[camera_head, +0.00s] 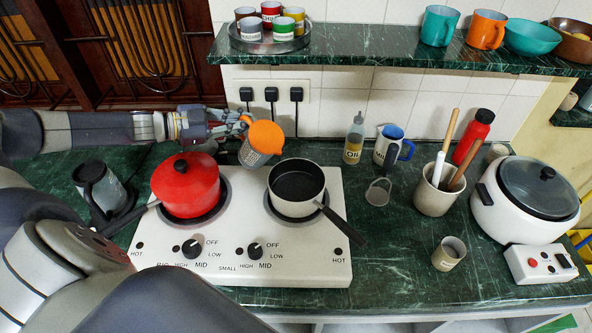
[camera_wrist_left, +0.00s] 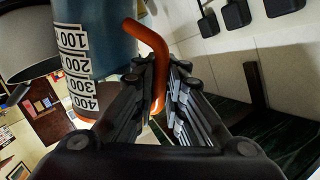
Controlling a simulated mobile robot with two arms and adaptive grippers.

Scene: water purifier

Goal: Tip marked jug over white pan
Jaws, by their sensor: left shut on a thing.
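The left wrist view shows the jug's scale (camera_wrist_left: 75,70), from 100 to 400, and the orange handle (camera_wrist_left: 152,55) between the fingers. The jug looks somewhat tilted. The white pan (camera_head: 312,207), dark inside, stands on the right burner, in front and to the right of the jug. My right gripper is not in view.
A lidded red pot (camera_head: 186,192) stands on the left burner of the white hob (camera_head: 220,268). A bottle (camera_head: 354,140), a blue-rimmed jug (camera_head: 384,150) and a utensil crock (camera_head: 432,196) stand to the right. The shelf (camera_head: 380,55) runs above the back wall.

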